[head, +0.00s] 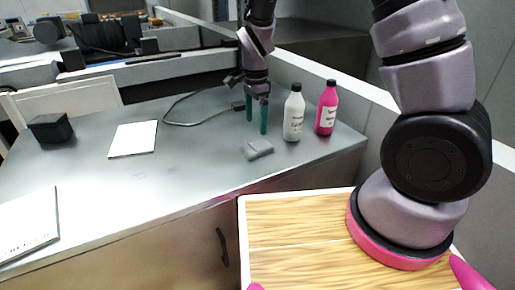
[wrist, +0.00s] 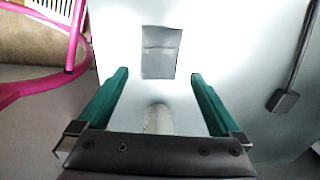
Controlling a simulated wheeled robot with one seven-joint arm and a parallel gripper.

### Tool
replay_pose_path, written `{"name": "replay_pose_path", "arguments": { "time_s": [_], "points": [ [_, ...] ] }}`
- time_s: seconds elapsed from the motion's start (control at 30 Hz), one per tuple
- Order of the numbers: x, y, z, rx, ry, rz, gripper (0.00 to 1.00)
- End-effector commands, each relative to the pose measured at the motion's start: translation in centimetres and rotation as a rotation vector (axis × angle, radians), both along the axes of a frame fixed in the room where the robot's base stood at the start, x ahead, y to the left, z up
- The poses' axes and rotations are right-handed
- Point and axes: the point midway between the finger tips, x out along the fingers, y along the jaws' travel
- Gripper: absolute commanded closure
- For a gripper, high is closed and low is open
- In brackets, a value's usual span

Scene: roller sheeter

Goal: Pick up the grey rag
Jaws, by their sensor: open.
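The grey rag (head: 257,149) lies flat on the grey worktop, near its front right part. In the wrist view the rag (wrist: 160,52) is a small grey rectangle with a fold line across it, just beyond the fingertips and about centred between them. My gripper (head: 257,127) points down above the worktop, behind the rag in the head view. Its two green fingers are spread apart in the wrist view (wrist: 160,74), with nothing held. The fingers do not touch the rag.
A white-grey bottle (head: 293,112) and a pink bottle (head: 326,107) stand right of my gripper. A black cable with a small box (wrist: 285,100) lies beside it. A white pad (head: 133,138), a black box (head: 50,128) and papers (head: 28,224) lie left. The worktop's middle is clear.

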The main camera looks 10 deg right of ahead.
Motion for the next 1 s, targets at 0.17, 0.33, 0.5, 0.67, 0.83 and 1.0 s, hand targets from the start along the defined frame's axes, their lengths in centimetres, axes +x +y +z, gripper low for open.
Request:
{"name": "replay_pose_path", "arguments": {
  "time_s": [0.17, 0.33, 0.5, 0.67, 0.83, 1.0],
  "points": [
    [0.0, -0.1, -2.7, -0.001, 0.003, 0.000, 0.00],
    [0.0, -0.1, -3.8, 0.000, 0.002, -0.001, 0.00],
    [0.0, -0.3, -6.4, -0.001, 0.004, -0.001, 0.00],
    [0.1, -0.2, -8.2, 0.001, 0.001, 0.001, 0.00],
    [0.1, -0.2, -8.6, 0.001, 0.000, 0.001, 0.00],
    [0.1, -0.2, -8.5, 0.001, 0.000, 0.001, 0.23]
  ]
}}
